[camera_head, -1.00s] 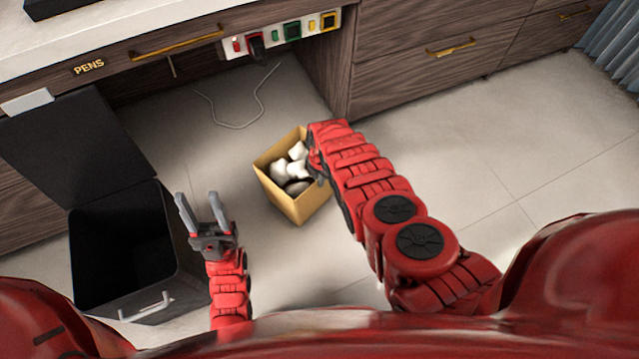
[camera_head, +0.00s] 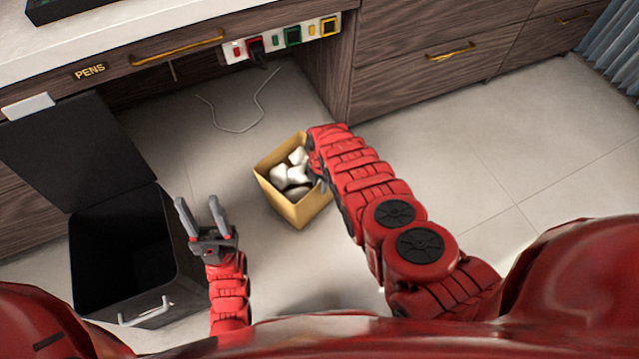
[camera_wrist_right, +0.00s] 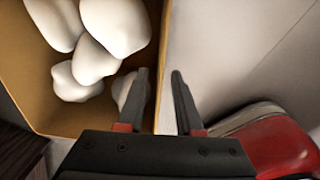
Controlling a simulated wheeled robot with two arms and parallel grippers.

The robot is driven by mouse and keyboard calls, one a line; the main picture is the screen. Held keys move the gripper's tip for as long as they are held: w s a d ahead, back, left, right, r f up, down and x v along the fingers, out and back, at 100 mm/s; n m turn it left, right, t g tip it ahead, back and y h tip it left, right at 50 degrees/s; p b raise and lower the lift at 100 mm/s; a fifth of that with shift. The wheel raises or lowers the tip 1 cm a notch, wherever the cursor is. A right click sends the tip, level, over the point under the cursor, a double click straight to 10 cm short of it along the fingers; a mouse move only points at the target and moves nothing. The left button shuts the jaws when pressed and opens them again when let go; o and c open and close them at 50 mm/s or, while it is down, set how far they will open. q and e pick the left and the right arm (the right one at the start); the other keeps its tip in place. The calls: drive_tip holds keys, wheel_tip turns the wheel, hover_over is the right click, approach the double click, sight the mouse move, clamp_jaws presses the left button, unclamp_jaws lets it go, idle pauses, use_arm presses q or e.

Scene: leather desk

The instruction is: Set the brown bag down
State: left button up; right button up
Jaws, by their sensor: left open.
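The brown bag (camera_head: 302,212), an open-topped tan box shape with several white lumps inside, appears upright on the floor in the middle of the head view. In the right wrist view the bag (camera_wrist_right: 28,70) fills the left side. My right gripper (camera_wrist_right: 160,75) has one finger inside the bag and one outside, with the side wall between them. A gap shows between the fingers and the thin wall, so it looks open. In the head view the arm hides its fingers. My left gripper (camera_head: 200,205) is open and empty, left of the bag.
A black bin (camera_head: 160,225) with its lid up stands left of my left gripper. Wooden drawers (camera_head: 440,60) and a desk with a socket strip (camera_head: 285,40) line the back. A thin cable (camera_head: 235,128) lies on the floor behind the bag. Floor on the right is clear.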

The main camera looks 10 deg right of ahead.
wheel_tip(320, 180, up, 12)
drive_tip(key=p, duration=0.5)
drive_tip(key=shift+s+d+f, duration=0.15)
drive_tip(key=shift+s+f, duration=0.1)
